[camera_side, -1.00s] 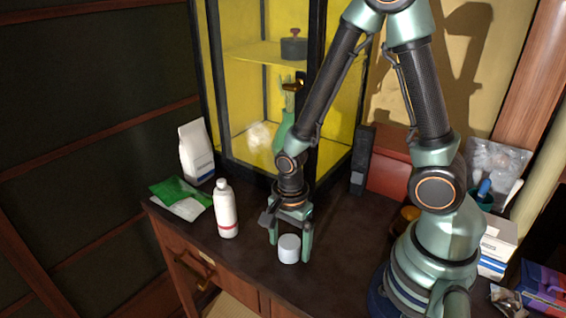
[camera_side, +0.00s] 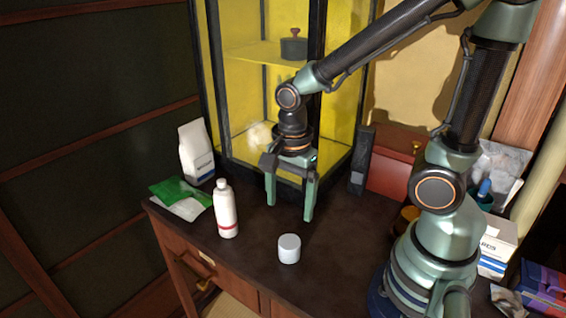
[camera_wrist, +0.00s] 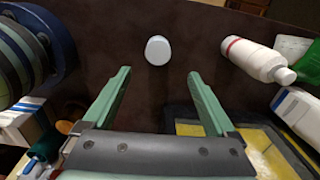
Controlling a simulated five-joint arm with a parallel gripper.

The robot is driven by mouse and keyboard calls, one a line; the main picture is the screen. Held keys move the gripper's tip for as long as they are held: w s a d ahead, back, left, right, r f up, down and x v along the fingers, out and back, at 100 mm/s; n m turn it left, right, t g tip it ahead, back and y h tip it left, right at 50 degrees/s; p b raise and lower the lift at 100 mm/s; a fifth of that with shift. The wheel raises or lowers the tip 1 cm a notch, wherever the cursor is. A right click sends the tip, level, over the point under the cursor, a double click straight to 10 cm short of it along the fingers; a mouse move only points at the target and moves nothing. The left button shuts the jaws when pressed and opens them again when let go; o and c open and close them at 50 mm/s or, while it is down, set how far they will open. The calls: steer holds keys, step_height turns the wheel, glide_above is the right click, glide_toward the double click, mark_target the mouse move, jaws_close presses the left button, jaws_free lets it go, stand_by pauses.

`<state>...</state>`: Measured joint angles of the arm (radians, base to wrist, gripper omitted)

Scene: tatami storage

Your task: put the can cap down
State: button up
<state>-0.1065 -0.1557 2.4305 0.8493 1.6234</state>
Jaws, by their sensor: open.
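The can cap (camera_side: 289,248) is a small white cylinder standing upright on the dark desk top. It also shows in the wrist view (camera_wrist: 158,50), beyond the fingertips and between their lines. My gripper (camera_side: 290,212) is open and empty, raised above the desk behind the cap and apart from it. In the wrist view both green fingers of my gripper (camera_wrist: 160,73) are spread wide with only desk between them.
A white bottle with a red band (camera_side: 226,210) stands left of the cap. A yellow-lined cabinet (camera_side: 213,90) stands behind. The desk around the cap is clear.

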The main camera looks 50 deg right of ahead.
step_height(320, 180, up, 12)
steer(key=w+d+n+t, duration=0.1)
steer(key=d+n+t, duration=0.2)
steer(key=n, duration=1.4)
steer(key=shift+w+t, duration=0.15)
steer(key=shift+t, duration=1.05)
